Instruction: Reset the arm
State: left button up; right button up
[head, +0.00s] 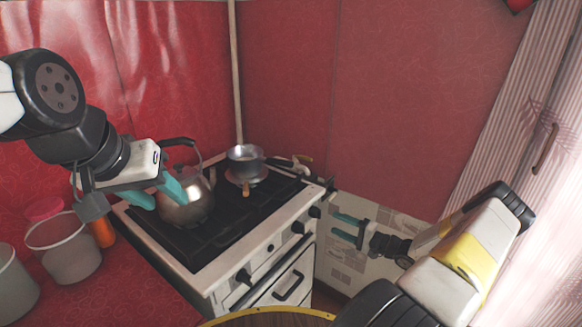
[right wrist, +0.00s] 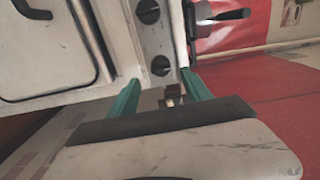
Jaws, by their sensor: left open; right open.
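My left gripper (head: 158,193) is open in the head view, with its teal fingers beside the metal kettle (head: 188,205) on the stove top. I cannot tell whether a finger touches the kettle. My right gripper (head: 347,229) is open and empty in the head view, to the right of the white stove (head: 262,254). In the right wrist view its two teal fingers (right wrist: 162,98) are spread apart close to the stove's knob panel (right wrist: 158,40).
A small pot (head: 245,160) stands at the back of the stove. A clear container (head: 65,250) and an orange object (head: 102,232) stand on the red counter at the left. A pleated curtain (head: 520,120) hangs at the right. A round wooden edge (head: 268,318) shows at the bottom.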

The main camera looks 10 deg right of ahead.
jog(key=s+a+r+n+g+h, duration=0.1)
jog(key=s+a+r+n+g, duration=0.3)
jog(key=r, duration=0.4)
jog(key=s+a+r+n+g+h, duration=0.1)
jog(key=s+a+r+n+g, duration=0.2)
jog(key=a+r, duration=0.35)
jog(key=s+a+r+n+g+h, duration=0.1)
jog(key=s+a+r+n+g, duration=0.15)
jog(key=a+r+g, duration=0.4)
jog(key=s+d+r+t+h, duration=0.1)
jog(key=s+r+t+h, duration=0.5)
jog(key=s+r, duration=1.1)
jog(key=s+h, duration=0.1)
jog(key=s, duration=0.1)
jog(key=shift+s+r, duration=0.15)
jog(key=shift+s, duration=0.15)
jog(key=shift+t, duration=0.25)
